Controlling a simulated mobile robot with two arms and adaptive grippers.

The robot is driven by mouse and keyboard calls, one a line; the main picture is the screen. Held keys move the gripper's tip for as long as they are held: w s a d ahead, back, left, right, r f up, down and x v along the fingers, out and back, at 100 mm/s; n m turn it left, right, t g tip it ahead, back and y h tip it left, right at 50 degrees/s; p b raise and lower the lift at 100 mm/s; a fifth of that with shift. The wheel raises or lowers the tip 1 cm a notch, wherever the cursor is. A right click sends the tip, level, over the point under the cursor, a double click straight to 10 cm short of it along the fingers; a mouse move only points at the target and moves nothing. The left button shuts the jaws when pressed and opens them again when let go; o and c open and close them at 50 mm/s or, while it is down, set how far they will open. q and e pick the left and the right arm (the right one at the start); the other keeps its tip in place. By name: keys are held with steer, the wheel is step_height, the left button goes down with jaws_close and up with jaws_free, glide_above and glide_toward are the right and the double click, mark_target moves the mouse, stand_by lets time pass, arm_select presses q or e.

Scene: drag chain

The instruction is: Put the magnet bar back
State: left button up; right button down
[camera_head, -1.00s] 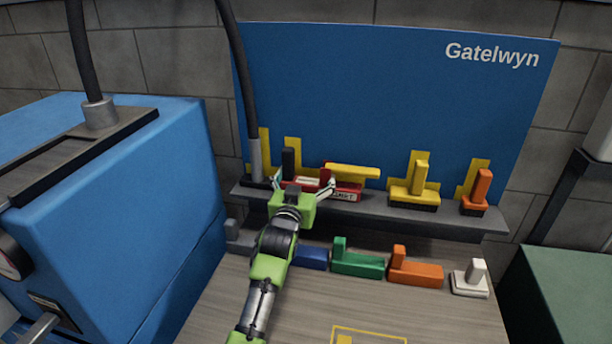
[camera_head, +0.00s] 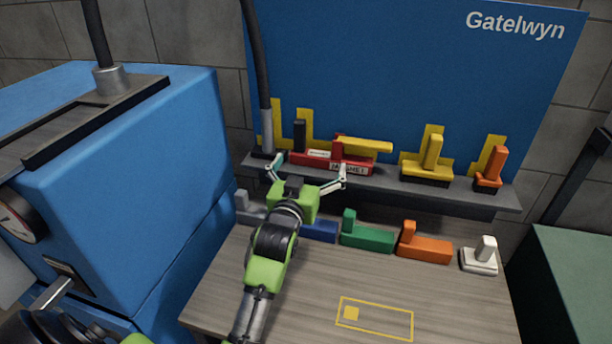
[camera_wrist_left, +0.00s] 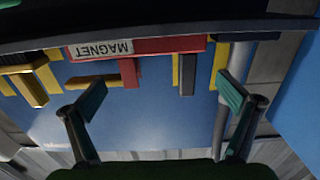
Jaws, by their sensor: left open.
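The red magnet bar (camera_head: 352,169), with a white "MAGNET" label and a short red upright, rests on the grey shelf (camera_head: 480,199) below the blue board. It shows in the left wrist view (camera_wrist_left: 170,45) along the top, its label upside down. A yellow patch (camera_head: 370,145) shows just above the bar's right part. My left gripper (camera_head: 309,173) is open and empty in front of the shelf, just below the bar and apart from it. Its spread fingers show in the left wrist view (camera_wrist_left: 165,93) with nothing between them. My right gripper is not in view.
A black upright block (camera_head: 299,135), a yellow block (camera_head: 431,165) and an orange block (camera_head: 493,168) stand along the shelf. Blue, green (camera_head: 368,236), orange and white blocks line the bench below. A yellow outline (camera_head: 375,319) marks clear benchtop. A blue machine (camera_head: 120,170) stands left.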

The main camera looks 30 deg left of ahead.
arm_select(q)
steer(key=shift+v, duration=2.15)
steer(key=shift+f, duration=0.1)
